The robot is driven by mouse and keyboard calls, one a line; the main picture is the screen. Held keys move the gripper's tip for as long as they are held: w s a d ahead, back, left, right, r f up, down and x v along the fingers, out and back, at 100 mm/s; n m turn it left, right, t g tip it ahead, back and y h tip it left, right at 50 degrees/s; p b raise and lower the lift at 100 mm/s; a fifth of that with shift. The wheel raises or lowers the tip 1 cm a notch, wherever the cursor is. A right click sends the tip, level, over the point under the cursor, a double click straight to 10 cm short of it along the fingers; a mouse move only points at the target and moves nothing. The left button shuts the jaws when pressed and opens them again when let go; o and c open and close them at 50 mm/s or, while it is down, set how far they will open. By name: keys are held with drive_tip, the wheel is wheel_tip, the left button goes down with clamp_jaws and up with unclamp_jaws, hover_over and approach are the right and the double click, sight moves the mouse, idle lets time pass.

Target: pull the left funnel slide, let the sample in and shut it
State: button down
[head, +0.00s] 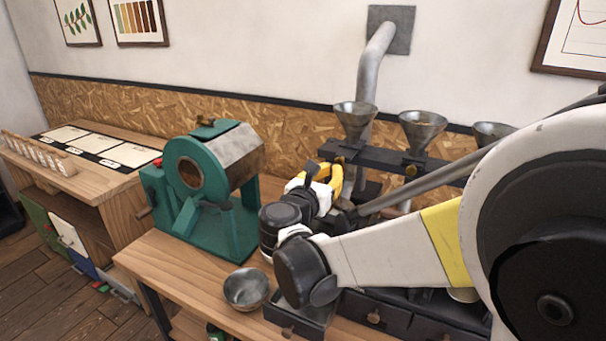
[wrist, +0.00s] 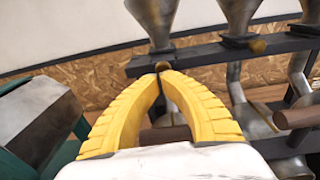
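The left metal funnel (head: 355,118) stands on a dark rack at the wall side of the bench; its lower part shows in the wrist view (wrist: 153,20). The small brass knob of its slide (wrist: 162,66) shows just below it. My gripper (head: 335,176) has its yellow fingers bent together, and in the wrist view the fingertips (wrist: 162,72) close on this knob. The slide itself is hidden by the rack and the fingers, so its position cannot be made out. No beans or sample show in the funnel.
The middle funnel (head: 422,126) and right funnel (head: 492,132) stand on the same rack, the middle one with its own brass knob (wrist: 258,46). A teal roaster (head: 228,231) stands left of my gripper. A metal bowl (head: 247,288) sits at the bench front.

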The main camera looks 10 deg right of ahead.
sight(337, 164)
drive_tip(key=shift+x, duration=1.05)
drive_tip(key=x, duration=0.4)
drive_tip(key=shift+w+d+r, duration=0.1)
drive_tip(key=shift+d, duration=0.05)
